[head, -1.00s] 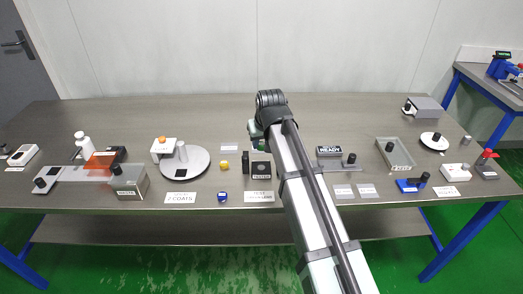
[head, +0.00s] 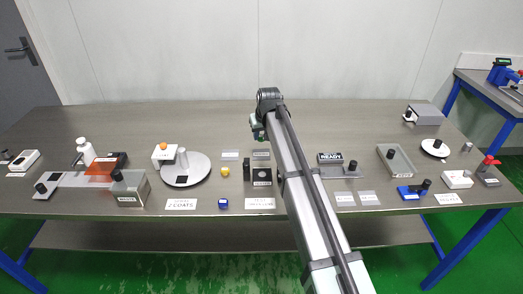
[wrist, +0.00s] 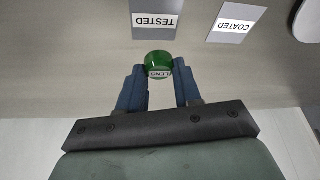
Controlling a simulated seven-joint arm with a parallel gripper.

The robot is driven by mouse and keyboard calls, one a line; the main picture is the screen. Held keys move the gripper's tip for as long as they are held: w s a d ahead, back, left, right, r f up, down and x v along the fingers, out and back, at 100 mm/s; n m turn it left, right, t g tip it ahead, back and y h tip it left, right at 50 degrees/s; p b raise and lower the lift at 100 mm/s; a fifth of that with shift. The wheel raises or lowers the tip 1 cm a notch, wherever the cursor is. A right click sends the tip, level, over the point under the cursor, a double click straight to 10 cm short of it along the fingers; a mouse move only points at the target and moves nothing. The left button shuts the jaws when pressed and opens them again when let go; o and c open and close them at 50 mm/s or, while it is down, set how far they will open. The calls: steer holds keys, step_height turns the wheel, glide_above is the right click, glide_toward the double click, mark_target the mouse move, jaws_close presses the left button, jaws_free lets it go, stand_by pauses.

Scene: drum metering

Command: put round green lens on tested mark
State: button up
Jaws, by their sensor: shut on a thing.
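The round green lens (wrist: 158,64) carries a white LENS label and sits between the blue fingertips of my gripper (wrist: 160,75), which is shut on it. The TESTED mark (wrist: 158,20) is a grey card with a white label, just beyond the lens in the wrist view and apart from it in the picture. In the head view my gripper (head: 258,136) is over the table, just behind the TESTED card (head: 261,155). The lens's height above the table is hard to tell.
The COATED card (wrist: 236,22) lies beside the TESTED card. A round grey plate (head: 186,170) with a post stands to the left. The table behind my gripper is clear.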

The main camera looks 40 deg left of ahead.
mark_target(260, 153)
steer(key=shift+f, duration=3.55)
steer(key=shift+f, duration=0.15)
steer(key=o, duration=1.1)
steer(key=v, duration=1.2)
steer(key=shift+w, duration=0.15)
